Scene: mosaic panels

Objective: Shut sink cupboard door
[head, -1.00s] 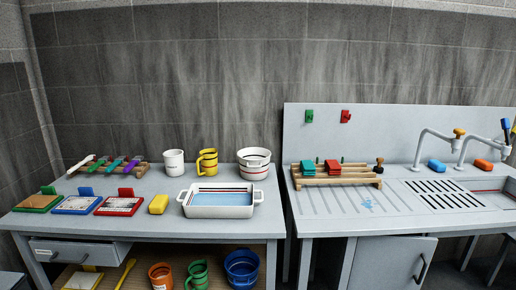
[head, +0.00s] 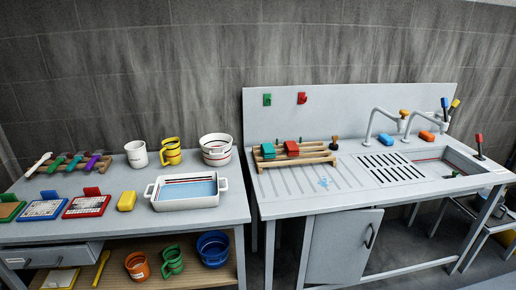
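The sink cupboard door (head: 338,249) is a grey panel with a dark bar handle (head: 371,236) near its right edge. It hangs below the drainboard of the sink unit (head: 300,203). It looks swung out at an angle, and dark open space with a grey floor shows to its right. The sink basin (head: 440,165) is at the right end of the worktop. Neither of my grippers shows in the head view.
A bench (head: 120,225) stands left of the sink unit, with a gap between. It bears a white tray (head: 187,203), mugs and mosaic panels. Its drawer (head: 55,256) sticks out. A wooden rack (head: 290,157) lies on the drainboard. A low table (head: 490,220) stands at the right.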

